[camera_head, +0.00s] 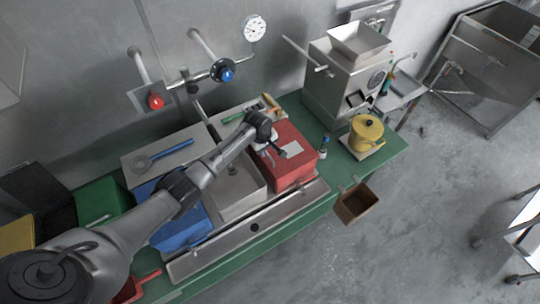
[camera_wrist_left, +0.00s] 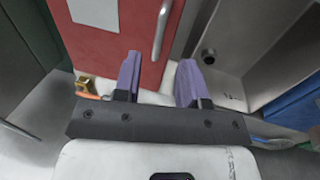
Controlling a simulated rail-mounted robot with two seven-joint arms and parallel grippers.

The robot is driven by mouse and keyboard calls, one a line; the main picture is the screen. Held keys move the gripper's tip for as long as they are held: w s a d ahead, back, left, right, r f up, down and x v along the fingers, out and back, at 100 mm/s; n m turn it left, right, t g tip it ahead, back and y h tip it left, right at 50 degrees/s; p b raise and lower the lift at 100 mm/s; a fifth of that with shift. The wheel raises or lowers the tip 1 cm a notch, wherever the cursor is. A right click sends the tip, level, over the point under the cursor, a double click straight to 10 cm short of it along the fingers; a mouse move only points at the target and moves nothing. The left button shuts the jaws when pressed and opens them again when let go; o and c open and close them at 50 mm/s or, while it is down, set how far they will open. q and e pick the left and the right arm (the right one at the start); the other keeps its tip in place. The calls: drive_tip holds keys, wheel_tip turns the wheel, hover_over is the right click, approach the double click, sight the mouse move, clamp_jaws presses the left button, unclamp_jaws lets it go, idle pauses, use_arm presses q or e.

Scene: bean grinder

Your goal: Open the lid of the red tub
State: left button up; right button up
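The red tub (camera_head: 308,161) stands at the right end of the row of bins on the green bench. Its lid, with a pale label (camera_head: 293,148), looks shut. My left gripper (camera_head: 271,149) is over the left part of the tub's top. My right gripper is not in view.
A steel bin (camera_head: 238,190) and a blue bin (camera_head: 181,232) stand left of the tub. A steel grinder (camera_head: 345,78) is behind it, and a yellow canister (camera_head: 366,131) and a small bottle (camera_head: 323,146) are to its right. A brown box (camera_head: 355,204) hangs off the bench front.

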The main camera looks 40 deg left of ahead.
sight(270, 157)
use_arm(q)
drive_tip(key=shift+w+d+f+b, duration=0.1)
drive_tip(key=shift+w+f+b, duration=0.1)
drive_tip(key=shift+f, duration=0.85)
drive_tip(key=shift+w+d+f+b, duration=0.1)
drive_tip(key=shift+w+f+b, duration=0.05)
drive_tip(key=shift+f, duration=0.85)
drive_tip(key=shift+w+d+f+b, duration=0.1)
drive_tip(key=shift+w+f+b, duration=0.1)
drive_tip(key=shift+f, duration=0.85)
clamp_jaws()
drive_tip(key=shift+a, duration=0.1)
